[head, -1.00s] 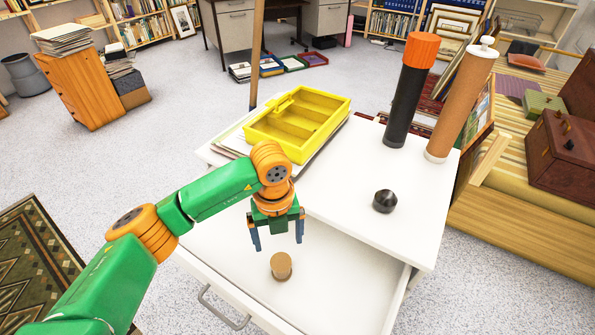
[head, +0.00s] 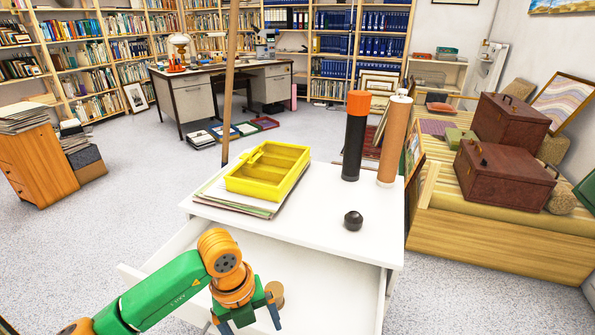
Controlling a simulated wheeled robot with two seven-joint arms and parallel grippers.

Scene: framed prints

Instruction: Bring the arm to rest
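My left arm comes in from the lower left. Its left gripper (head: 247,317) hangs over the open white drawer (head: 318,276) at the bottom of the head view. Its two blue fingers are spread apart, with nothing seen between them. A short tan cylinder (head: 275,291) in the drawer shows just behind the right-hand finger and is partly hidden by it; I cannot tell whether they touch. My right gripper is not in view.
The white cabinet top (head: 310,225) carries a yellow tray (head: 267,170) on papers, a dark knob-like object (head: 353,220), a black tube (head: 354,140) with an orange cap and a brown tube (head: 393,140). A wooden bench (head: 490,226) stands at the right.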

